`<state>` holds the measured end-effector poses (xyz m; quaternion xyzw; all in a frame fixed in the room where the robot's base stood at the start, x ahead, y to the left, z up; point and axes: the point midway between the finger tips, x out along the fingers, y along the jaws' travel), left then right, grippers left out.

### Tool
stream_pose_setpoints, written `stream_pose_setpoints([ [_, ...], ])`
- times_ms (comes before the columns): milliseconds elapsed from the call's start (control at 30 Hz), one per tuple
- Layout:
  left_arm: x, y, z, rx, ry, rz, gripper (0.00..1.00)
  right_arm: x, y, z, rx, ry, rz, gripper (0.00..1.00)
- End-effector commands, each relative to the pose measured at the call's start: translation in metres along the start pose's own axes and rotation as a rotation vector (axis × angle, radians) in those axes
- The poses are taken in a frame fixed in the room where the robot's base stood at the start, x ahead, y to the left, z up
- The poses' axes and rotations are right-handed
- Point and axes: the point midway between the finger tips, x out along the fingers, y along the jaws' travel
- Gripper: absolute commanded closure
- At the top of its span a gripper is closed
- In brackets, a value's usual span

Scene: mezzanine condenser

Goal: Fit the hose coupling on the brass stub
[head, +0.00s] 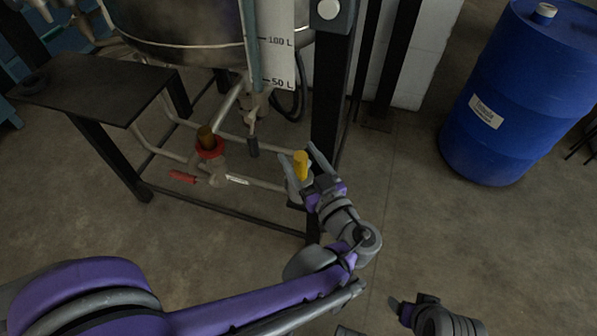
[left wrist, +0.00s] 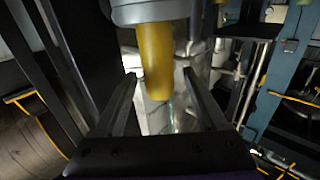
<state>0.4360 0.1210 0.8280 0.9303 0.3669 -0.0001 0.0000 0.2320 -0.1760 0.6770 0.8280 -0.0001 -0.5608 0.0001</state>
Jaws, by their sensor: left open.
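A yellow cylinder on a grey body (head: 301,161), which looks like the hose coupling, stands upright by the black frame leg. My left gripper (head: 305,168) is open, with its fingers on either side of the cylinder. In the left wrist view, the yellow cylinder (left wrist: 155,60) lies between the open fingers (left wrist: 160,92), joined to a wide grey collar; I see no clear contact. A brown-gold stub (head: 206,135), likely the brass stub, points up from a red ring on the pipework left of the gripper. My right gripper (head: 398,304) is partly visible at bottom right; its jaws are unclear.
A steel vessel (head: 180,30) with a level scale (head: 277,50) hangs above the pipes. A red-handled valve (head: 184,177) sits below the stub. A dark plate table (head: 90,88) is at left, a blue drum (head: 515,100) at right. The floor between is clear.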

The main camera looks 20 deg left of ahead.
Motion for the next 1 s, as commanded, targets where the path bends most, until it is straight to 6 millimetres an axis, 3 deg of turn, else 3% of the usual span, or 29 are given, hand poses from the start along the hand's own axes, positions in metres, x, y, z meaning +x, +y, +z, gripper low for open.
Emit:
stream_pose_setpoints([
  [67, -0.0001, 0.0000, -0.0001, 0.000, 0.000, 0.000, 0.28, -0.0001, 0.0000, 0.0001, 0.000, 0.000, 0.000, 0.27],
  [467, 0.0000, 0.0000, 0.0000, 0.000, 0.000, 0.000, 1.00, 0.0000, 0.0000, 0.0001, 0.000, 0.000, 0.000, 0.27],
  [1000, 0.0001, 0.0000, -0.0001, 0.000, 0.000, 0.000, 1.00, 0.0000, 0.0000, 0.0001, 0.000, 0.000, 0.000, 0.27],
])
